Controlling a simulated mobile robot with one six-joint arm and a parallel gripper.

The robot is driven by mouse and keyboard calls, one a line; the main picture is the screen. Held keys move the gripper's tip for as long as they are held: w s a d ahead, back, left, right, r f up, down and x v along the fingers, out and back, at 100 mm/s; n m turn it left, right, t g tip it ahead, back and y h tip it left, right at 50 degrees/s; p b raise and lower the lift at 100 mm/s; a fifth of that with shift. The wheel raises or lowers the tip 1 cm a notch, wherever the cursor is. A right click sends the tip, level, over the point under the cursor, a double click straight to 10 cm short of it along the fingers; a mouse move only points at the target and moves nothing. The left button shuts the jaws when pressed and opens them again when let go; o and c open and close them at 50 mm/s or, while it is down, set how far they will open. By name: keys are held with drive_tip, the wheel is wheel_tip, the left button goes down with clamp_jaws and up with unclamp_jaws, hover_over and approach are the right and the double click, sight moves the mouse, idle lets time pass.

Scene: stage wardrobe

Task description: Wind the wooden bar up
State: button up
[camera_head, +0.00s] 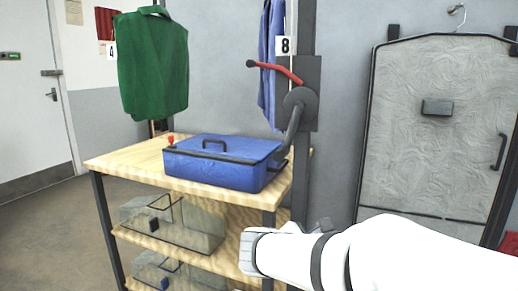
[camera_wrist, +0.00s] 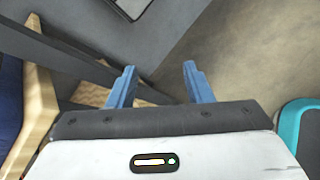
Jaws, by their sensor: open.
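A winch with a round dark hub (camera_head: 299,101) is fixed on a dark upright post (camera_head: 303,190) in the head view. A red lever (camera_head: 279,71) with a black knob (camera_head: 250,63) reaches up and left from it. A dark grey arm (camera_head: 293,133) slants down from the hub towards the blue case. I cannot make out a wooden bar in either view. My gripper shows in the wrist view with two blue fingers (camera_wrist: 160,84) apart and nothing between them. In the head view my white arm is low, below and right of the winch, touching none of it.
A blue case (camera_head: 222,162) and a small red item (camera_head: 171,140) stand on a wooden shelf unit (camera_head: 115,160) with clear boxes below. A green vest (camera_head: 152,65) and a blue garment (camera_head: 270,50) hang behind. A grey garment bag (camera_head: 435,150) hangs at right. Floor is clear at left.

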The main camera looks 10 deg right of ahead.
sight(280, 154)
drive_tip(key=w+a+r+n+t+p, duration=0.1)
drive_tip(key=w+a+r+n+t, duration=0.1)
drive_tip(key=r, duration=0.4)
drive_tip(key=w+a+r+n+t+p, duration=0.2)
drive_tip(key=w+a+r+n+t, duration=0.1)
drive_tip(key=w+a+r+n, duration=0.1)
drive_tip(key=w+a+r+n+t+p, duration=0.2)
drive_tip(key=a+r+n+t, duration=0.1)
drive_tip(key=r+n, duration=0.2)
drive_tip(key=shift+w+a+r+n, duration=0.15)
drive_tip(key=shift+w+r, duration=0.05)
drive_tip(key=shift+r, duration=0.5)
drive_tip(key=shift+w+a+r+n, duration=0.1)
drive_tip(key=shift+w+r+n, duration=0.1)
drive_tip(key=shift+r, duration=0.5)
drive_tip(key=b+x, duration=0.1)
drive_tip(key=x, duration=0.6)
drive_tip(key=shift+w, duration=0.35)
clamp_jaws()
